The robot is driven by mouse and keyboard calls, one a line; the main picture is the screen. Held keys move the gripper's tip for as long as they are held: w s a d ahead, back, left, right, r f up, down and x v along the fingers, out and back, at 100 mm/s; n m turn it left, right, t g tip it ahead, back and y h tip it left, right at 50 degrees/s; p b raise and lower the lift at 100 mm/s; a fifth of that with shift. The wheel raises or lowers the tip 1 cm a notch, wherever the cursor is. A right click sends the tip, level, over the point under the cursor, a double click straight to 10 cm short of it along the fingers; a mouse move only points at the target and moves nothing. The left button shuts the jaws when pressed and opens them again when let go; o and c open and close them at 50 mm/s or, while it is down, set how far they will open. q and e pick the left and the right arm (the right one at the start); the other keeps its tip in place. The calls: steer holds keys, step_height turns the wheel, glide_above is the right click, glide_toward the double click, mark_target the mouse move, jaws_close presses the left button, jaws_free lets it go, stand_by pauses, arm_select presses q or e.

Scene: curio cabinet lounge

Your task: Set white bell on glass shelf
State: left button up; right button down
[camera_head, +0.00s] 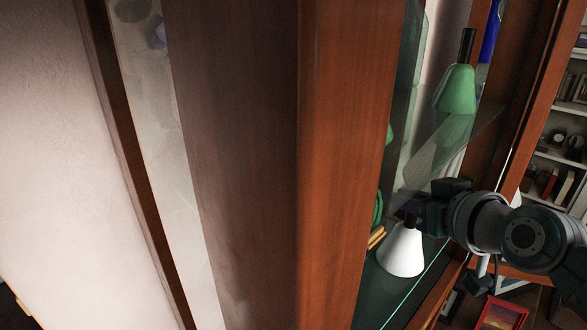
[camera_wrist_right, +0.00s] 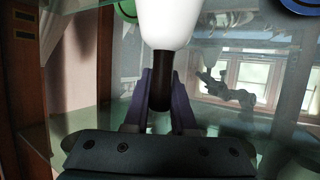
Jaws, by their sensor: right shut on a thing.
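The white bell (camera_head: 402,252) is upright, mouth down, inside the cabinet at the lower right of the head view. Its dark handle is between the fingers of my right gripper (camera_head: 412,214), which is shut on it. The right wrist view shows the white bell (camera_wrist_right: 168,22) and its dark handle between the two fingers of the gripper (camera_wrist_right: 161,100). The lower glass shelf (camera_head: 384,298), with a bright green front edge, lies under the bell; I cannot tell whether the bell's rim touches it. My left gripper is not in view.
A green bell (camera_head: 456,90) with a dark handle stands on a higher glass shelf (camera_head: 482,122). Tan sticks (camera_head: 376,238) and a green ring-like item (camera_head: 377,208) are just left of the white bell. A wide wooden cabinet post (camera_head: 340,150) hides the shelf's left part.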

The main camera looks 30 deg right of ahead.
steer(key=shift+f, duration=0.15)
steer(key=c, duration=0.7)
jaws_free()
steer(key=shift+c, duration=0.2)
